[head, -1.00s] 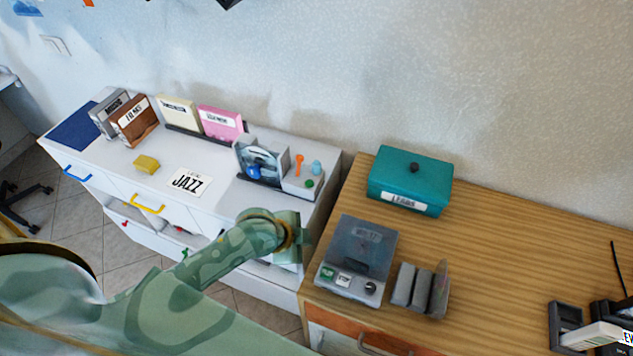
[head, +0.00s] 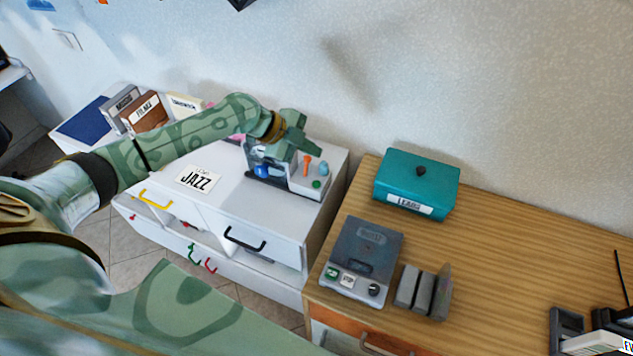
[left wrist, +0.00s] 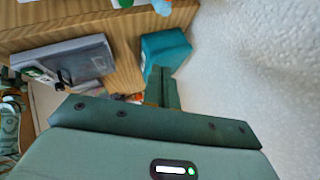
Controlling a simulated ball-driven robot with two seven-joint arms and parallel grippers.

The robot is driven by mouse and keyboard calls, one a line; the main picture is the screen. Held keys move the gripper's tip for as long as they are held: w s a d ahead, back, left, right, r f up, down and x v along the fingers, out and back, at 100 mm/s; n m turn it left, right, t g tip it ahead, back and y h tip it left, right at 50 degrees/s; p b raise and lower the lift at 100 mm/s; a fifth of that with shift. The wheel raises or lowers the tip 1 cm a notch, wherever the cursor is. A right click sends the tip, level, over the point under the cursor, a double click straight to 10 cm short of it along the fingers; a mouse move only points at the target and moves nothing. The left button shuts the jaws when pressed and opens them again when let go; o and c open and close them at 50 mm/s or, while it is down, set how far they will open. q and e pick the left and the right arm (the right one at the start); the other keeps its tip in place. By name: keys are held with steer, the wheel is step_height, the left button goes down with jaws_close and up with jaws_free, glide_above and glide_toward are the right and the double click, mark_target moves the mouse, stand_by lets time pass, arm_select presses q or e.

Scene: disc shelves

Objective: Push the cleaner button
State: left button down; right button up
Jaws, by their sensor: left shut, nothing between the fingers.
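A grey machine (head: 365,250) stands on the wooden cabinet, with a green button (head: 331,273), a white button (head: 347,280) and a dark knob (head: 374,290) along its front. A clear-sided unit (head: 268,165) on the white cabinet has a blue part, an orange pin and a green knob (head: 316,184). I cannot read which one is the cleaner.
The teal lidded box (head: 416,185) stands behind the grey machine. Several grey upright slabs (head: 424,291) stand right of the machine. A JAZZ card (head: 198,179) lies on the white cabinet. The wooden top's middle right is clear.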

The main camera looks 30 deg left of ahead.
arm_select(q)
steer(key=shift+f, duration=0.15)
steer(key=b, duration=0.6)
glide_above(312, 186)
step_height(312, 186, down, 8)
steer(key=shift+r, duration=0.1)
steer(key=shift+f+b, duration=0.3)
steer(key=shift+f, duration=0.15)
stand_by(1.3)
steer(key=shift+f+b, duration=0.35)
steer(key=shift+b, duration=0.05)
steer(key=shift+f+b, duration=0.45)
steer(key=shift+f, duration=0.05)
stand_by(0.5)
steer(key=shift+r, duration=0.15)
steer(key=shift+r+p, duration=0.55)
steer(key=shift+r, duration=0.2)
